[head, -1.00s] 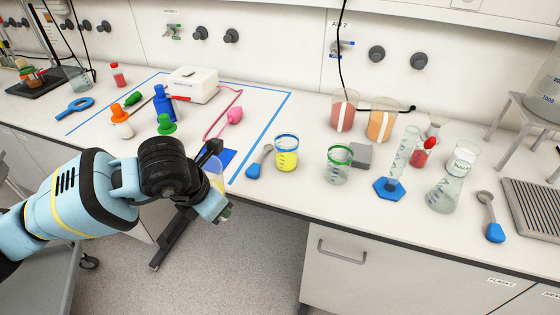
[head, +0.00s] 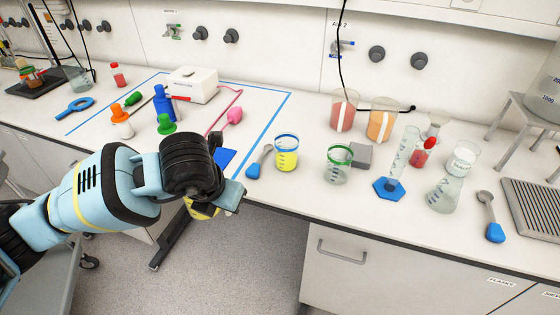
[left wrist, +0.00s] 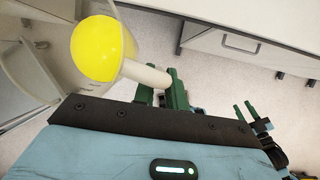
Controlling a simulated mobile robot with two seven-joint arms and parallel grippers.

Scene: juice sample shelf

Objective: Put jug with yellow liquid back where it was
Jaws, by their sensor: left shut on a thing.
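The jug with yellow liquid (left wrist: 103,48) is held by its pale handle (left wrist: 145,74) between the green fingers of my left gripper (left wrist: 161,88) in the left wrist view. In the head view only a yellow part of the jug (head: 202,211) shows below my left gripper (head: 226,200); the rest is hidden. The jug is in front of the bench edge, over the floor. A red jug (head: 344,110) and an orange jug (head: 381,125) with white handles stand at the back of the bench. What looks like my right gripper (left wrist: 244,110) is small in the left wrist view; its opening is unclear.
A yellow beaker with a blue rim (head: 286,153), a green-rimmed beaker (head: 337,168), a blue-based cylinder (head: 389,188) and a flask (head: 443,193) stand near the front. A grey block (head: 361,156) sits behind. Blue tape (head: 262,135) marks the left area.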

